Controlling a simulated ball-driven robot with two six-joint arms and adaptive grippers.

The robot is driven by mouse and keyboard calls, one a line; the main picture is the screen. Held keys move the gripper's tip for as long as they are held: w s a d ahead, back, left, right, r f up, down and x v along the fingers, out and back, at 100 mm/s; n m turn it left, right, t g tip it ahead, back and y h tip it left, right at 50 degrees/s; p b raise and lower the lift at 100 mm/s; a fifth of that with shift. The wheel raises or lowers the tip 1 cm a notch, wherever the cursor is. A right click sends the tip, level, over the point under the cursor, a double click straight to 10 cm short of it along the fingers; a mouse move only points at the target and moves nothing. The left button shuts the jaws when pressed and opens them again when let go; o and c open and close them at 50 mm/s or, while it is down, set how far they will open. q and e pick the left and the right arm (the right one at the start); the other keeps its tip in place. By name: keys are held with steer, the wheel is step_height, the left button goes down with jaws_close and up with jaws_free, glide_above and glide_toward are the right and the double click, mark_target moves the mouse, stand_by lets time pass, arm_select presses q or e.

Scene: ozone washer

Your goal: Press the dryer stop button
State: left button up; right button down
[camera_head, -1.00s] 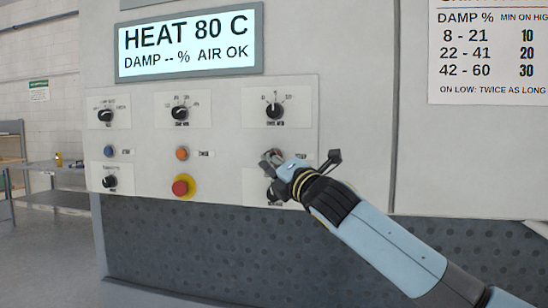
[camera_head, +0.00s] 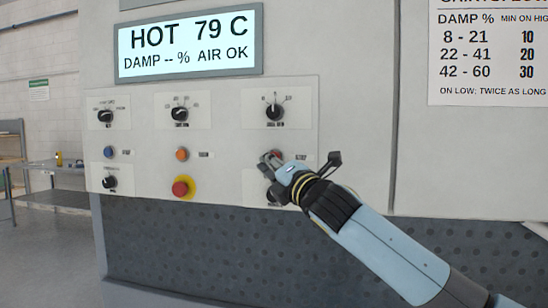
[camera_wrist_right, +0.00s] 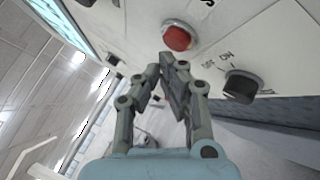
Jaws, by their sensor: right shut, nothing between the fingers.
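A round red button (camera_wrist_right: 177,37) in a light ring is on the white control panel (camera_head: 230,150), in the wrist view just beyond my right fingertips. In the head view my right gripper (camera_head: 268,160) mostly covers that spot, in the right column between two black knobs. My right gripper (camera_wrist_right: 167,62) is shut and empty, its fingertips close to the button's lower edge. I cannot tell whether they touch it. My left gripper is not in view.
A red mushroom button on a yellow ring (camera_head: 181,188), an orange button (camera_head: 182,154) and a blue button (camera_head: 109,152) sit further left. A black knob (camera_wrist_right: 240,86) is close to my right fingers. The display (camera_head: 190,43) reads HOT 79 C, DAMP -- %, AIR OK.

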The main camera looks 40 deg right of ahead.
steer(key=shift+s+a, duration=0.15)
steer(key=s+a+p, duration=0.1)
steer(key=s+a, duration=0.2)
steer(key=shift+s+a+p, duration=0.15)
steer(key=shift+a+p, duration=0.25)
stand_by(0.3)
stand_by(0.7)
